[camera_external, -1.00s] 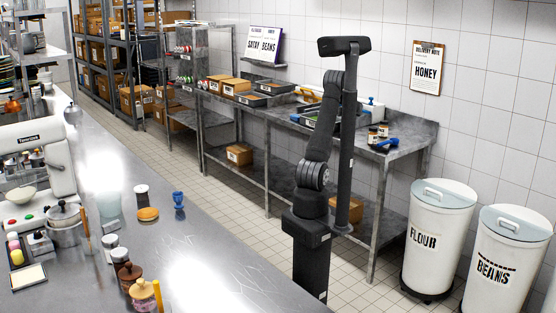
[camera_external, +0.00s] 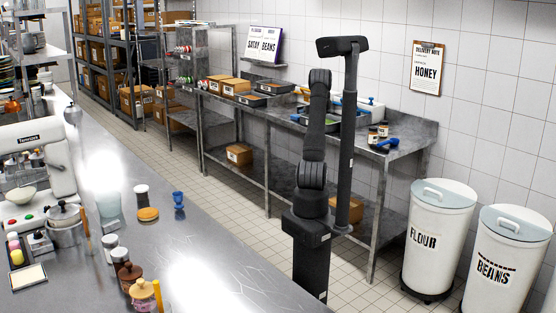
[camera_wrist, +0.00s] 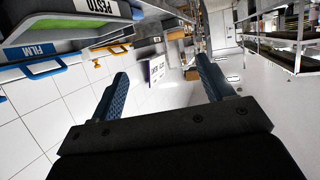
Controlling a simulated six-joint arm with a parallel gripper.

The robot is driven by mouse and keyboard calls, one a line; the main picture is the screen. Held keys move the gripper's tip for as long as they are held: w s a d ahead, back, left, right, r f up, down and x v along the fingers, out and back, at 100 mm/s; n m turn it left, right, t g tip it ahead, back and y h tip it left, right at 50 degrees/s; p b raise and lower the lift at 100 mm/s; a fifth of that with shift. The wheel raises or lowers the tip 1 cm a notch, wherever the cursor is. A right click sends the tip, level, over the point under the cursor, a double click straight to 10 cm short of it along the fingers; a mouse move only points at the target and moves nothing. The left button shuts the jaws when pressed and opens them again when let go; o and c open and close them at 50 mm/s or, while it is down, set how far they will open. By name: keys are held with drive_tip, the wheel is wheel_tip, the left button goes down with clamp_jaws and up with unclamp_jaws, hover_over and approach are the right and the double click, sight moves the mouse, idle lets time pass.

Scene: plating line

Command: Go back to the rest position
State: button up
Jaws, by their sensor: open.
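My gripper (camera_wrist: 163,90) shows in the wrist view with its two blue-grey fingers spread apart and nothing between them. That view is tilted, with the shelves and signs at an angle beyond the fingers. In the external view my arm stands upright between the steel counter in front and the long table along the wall. The gripper itself is hidden behind the arm there.
The long steel table (camera_external: 405,150) along the wall bears trays, brown boxes and jars. The front steel counter (camera_external: 215,255) holds a mixer, jars and a blue cup (camera_external: 178,200). White flour (camera_external: 437,235) and beans (camera_external: 508,262) bins stand right of my arm.

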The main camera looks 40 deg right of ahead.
drive_tip(key=w+a+n+y, duration=0.2)
drive_tip(key=w+a, duration=0.8)
drive_tip(key=a, duration=0.4)
drive_tip(key=shift+t, duration=0.3)
drive_tip(key=shift+o, duration=0.4)
